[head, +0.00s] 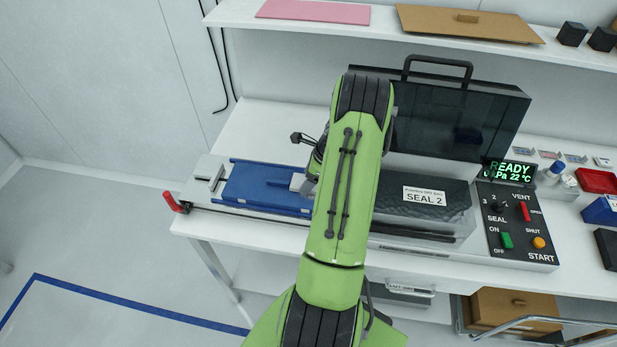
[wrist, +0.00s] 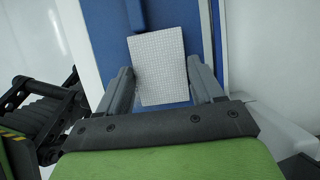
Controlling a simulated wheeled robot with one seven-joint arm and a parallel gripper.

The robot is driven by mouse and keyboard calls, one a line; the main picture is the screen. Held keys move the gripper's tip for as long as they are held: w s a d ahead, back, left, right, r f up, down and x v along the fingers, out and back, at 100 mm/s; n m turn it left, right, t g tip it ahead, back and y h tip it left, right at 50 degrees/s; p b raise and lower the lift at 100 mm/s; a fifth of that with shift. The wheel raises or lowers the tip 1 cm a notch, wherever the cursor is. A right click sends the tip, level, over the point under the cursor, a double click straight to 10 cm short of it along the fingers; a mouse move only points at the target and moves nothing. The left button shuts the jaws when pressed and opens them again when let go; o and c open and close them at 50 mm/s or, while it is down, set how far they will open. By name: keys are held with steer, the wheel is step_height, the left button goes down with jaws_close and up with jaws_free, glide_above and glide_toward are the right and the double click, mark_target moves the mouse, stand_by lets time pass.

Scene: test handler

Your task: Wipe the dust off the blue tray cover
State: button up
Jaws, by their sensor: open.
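The blue tray cover (head: 255,186) lies flat on the bench, left of my arm in the head view. It also fills the back of the wrist view (wrist: 107,30). A white, finely gridded wipe (wrist: 160,62) lies over the blue surface; a corner of it (head: 297,182) shows beside my arm. My gripper (wrist: 164,82) is open, with one finger at each side of the wipe. I cannot tell whether the fingers touch it. In the head view my arm hides most of the gripper and the cover's right end. I cannot make out dust on the cover.
A dark-lidded sealing machine (head: 450,115) stands open behind and right of my arm. A control panel (head: 515,225) with switches is at its right. A red-handled lever (head: 176,203) sticks out at the bench's left end. A shelf (head: 390,25) hangs above.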

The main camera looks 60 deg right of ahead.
steer(key=shift+w, duration=0.1)
steer(key=c, duration=0.7)
steer(key=shift+o, duration=0.2)
steer(key=shift+r, duration=0.1)
steer(key=shift+r, duration=0.15)
steer(key=shift+f, duration=0.25)
